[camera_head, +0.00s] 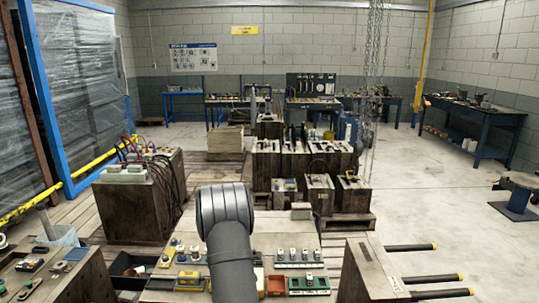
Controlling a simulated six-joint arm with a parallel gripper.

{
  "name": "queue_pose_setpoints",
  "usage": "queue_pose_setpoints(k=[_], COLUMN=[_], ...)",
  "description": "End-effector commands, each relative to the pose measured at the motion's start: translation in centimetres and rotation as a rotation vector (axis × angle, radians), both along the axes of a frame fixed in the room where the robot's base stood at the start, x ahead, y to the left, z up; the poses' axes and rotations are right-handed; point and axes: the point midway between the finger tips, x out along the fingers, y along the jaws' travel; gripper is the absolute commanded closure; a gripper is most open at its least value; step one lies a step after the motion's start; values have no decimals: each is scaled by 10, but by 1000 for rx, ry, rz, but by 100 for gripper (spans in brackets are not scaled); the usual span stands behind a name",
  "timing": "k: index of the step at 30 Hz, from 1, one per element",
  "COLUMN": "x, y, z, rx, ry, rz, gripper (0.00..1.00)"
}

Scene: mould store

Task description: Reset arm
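My arm (228,235) rises from the bottom middle of the head view as a dark grey tube with a rounded joint at its upper end. My gripper does not show in this view. The arm stands in front of a mould block (258,238) with several small fittings on its top, and hides part of it. I cannot see anything held.
A tall block with cables (137,208) stands at left. More blocks (305,160) stand on a pallet beyond the arm. Chains (374,70) hang near them. A block with dark rods (368,270) is at right.

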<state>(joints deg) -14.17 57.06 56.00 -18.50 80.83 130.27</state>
Motion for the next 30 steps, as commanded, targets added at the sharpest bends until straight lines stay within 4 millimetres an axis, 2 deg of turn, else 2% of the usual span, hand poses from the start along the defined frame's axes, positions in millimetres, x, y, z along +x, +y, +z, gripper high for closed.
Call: queue_pose_setpoints(k=[3, 14, 30], x=[4, 13, -2], y=[10, 36, -4], z=[24, 90, -10], rx=[1, 1, -1], ry=[-4, -2, 4], rz=[2, 2, -2], gripper=[53, 53, 53])
